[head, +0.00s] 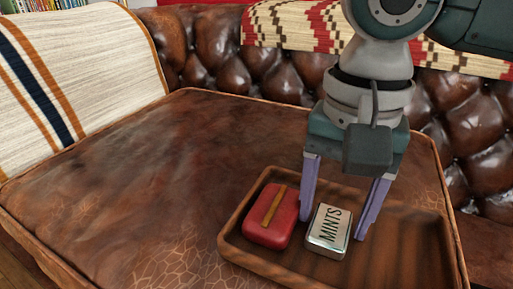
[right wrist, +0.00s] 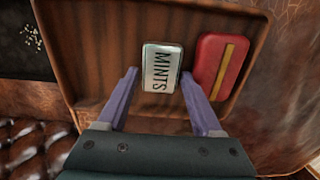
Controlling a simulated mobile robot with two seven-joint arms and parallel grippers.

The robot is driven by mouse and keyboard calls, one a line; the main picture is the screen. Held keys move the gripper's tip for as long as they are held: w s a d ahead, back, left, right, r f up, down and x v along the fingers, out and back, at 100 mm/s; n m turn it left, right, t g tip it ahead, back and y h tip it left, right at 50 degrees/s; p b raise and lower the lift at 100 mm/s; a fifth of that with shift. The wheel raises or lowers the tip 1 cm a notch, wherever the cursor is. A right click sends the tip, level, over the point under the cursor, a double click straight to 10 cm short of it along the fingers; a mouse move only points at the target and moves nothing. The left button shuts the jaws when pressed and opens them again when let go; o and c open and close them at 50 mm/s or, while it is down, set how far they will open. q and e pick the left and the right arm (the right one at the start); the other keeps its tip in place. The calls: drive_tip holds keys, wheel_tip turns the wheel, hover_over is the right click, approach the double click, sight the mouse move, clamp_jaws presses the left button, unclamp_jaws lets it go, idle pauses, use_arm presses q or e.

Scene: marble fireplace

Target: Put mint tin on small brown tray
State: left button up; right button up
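The mint tin (head: 328,231) is a small silver box with a pale lid marked "MINTS". It lies label up inside the brown wooden tray (head: 404,279), and also shows in the right wrist view (right wrist: 161,68). My right gripper (head: 334,238) points down over the tray, open, with one purple finger on each side of the tin. In the right wrist view the fingertips (right wrist: 158,73) flank the tin's near part; I cannot tell whether either finger touches it. My left gripper is out of view.
A red tin with a yellow stripe (head: 267,220) lies in the tray just left of the mint tin. The tray rests on a brown leather seat (head: 130,190) with a tufted backrest (head: 215,50) behind. The tray's right part is empty, and the seat's left is clear.

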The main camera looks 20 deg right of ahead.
sight(332, 217)
drive_tip(key=shift+r, duration=0.1)
wheel_tip(332, 217, up, 12)
drive_tip(key=p, duration=0.7)
drive_tip(key=s+a+f+n+t+y, duration=0.3)
drive_tip(key=s+a+f+n, duration=0.25)
drive_tip(key=a+n, duration=0.4)
drive_tip(key=s+d+f+h, duration=0.1)
drive_tip(key=s+d, duration=0.1)
drive_tip(key=s+d+f+n, duration=0.1)
drive_tip(key=s+d, duration=0.1)
drive_tip(key=d, duration=0.1)
drive_tip(key=s+d+f+n+h, duration=0.1)
drive_tip(key=s+d, duration=0.1)
drive_tip(key=d, duration=0.1)
drive_tip(key=shift+s+f+t+h, duration=0.3)
drive_tip(key=shift+s+d+n, duration=0.1)
drive_tip(key=shift+d+n, duration=0.15)
drive_tip(key=shift+d, duration=0.05)
